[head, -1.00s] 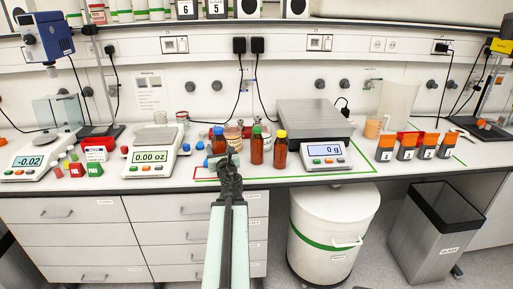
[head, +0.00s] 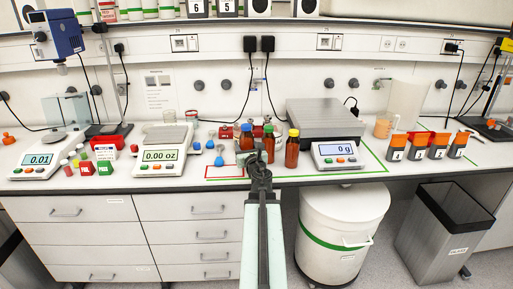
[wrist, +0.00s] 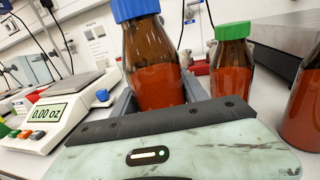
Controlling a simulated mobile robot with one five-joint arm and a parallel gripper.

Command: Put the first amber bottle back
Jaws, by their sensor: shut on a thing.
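Three amber bottles of red-orange liquid are on the bench: one with a blue cap (head: 246,141), one with a green cap (head: 268,146), one with a yellow cap (head: 292,152). My gripper (head: 257,160) is shut on the blue-capped bottle, which stands nearly upright between the fingers in the wrist view (wrist: 155,70). Its base is hidden, so I cannot tell whether it touches the bench. The green-capped bottle (wrist: 232,85) is close on its right, with a small gap. The yellow-capped bottle is cut off at the wrist view's right edge (wrist: 304,115).
A red outline (head: 224,178) marks the bench left of the bottles. A scale (head: 160,156) stands left, a large balance (head: 338,152) right. Orange-topped containers (head: 417,146) stand far right.

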